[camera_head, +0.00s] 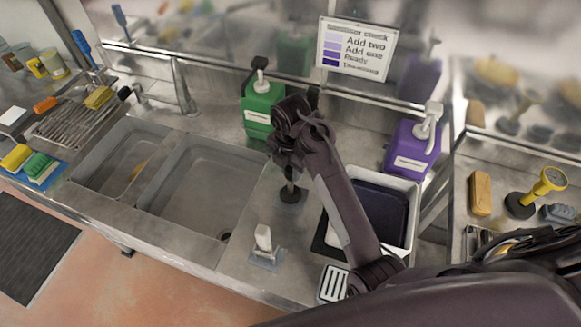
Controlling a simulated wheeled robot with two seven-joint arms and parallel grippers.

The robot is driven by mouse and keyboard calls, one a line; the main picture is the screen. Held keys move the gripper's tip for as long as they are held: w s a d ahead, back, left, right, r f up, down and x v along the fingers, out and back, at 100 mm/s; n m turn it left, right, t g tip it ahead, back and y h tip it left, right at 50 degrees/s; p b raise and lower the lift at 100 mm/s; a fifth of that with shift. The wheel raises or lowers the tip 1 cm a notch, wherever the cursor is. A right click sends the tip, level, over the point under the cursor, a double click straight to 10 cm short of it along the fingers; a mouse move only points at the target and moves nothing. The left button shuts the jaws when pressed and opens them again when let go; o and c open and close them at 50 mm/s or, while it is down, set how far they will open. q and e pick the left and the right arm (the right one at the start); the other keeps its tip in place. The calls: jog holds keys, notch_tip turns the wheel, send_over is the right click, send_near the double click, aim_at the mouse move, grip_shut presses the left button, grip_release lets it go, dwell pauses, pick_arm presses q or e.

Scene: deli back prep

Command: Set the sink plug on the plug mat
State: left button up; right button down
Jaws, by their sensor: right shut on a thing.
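My right gripper (289,168) points down over the steel counter to the right of the sink basins and is shut on the sink plug. The sink plug (291,194) shows as a dark round disc with a short upright stem below the gripper; the stem's top is hidden by the fingers. I cannot tell whether its base touches the counter. A dark flat mat (321,241), which may be the plug mat, lies right of and nearer than the plug, partly hidden by my right arm and a white tub. My left gripper is out of view.
The white tub (411,239) with dark contents stands beside my forearm. A green bottle (258,108) and a purple bottle (409,150) stand behind. A white-handled item (263,240) stands on the front counter. The sink basin (197,190) is left.

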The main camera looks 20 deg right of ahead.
jog(key=shift+f, duration=0.6)
dwell(0.7)
jog(key=c, duration=1.1)
grip_release()
jog(key=shift+o, duration=0.5)
jog(key=o, duration=0.5)
jog(key=shift+s+d, duration=0.25)
jog(key=shift+s, duration=0.15)
dwell(0.9)
jog(key=shift+w+a, duration=0.45)
jog(key=shift+w, duration=0.3)
dwell(1.0)
jog(key=shift+s+d, duration=0.2)
jog(key=shift+s, duration=0.2)
dwell(0.7)
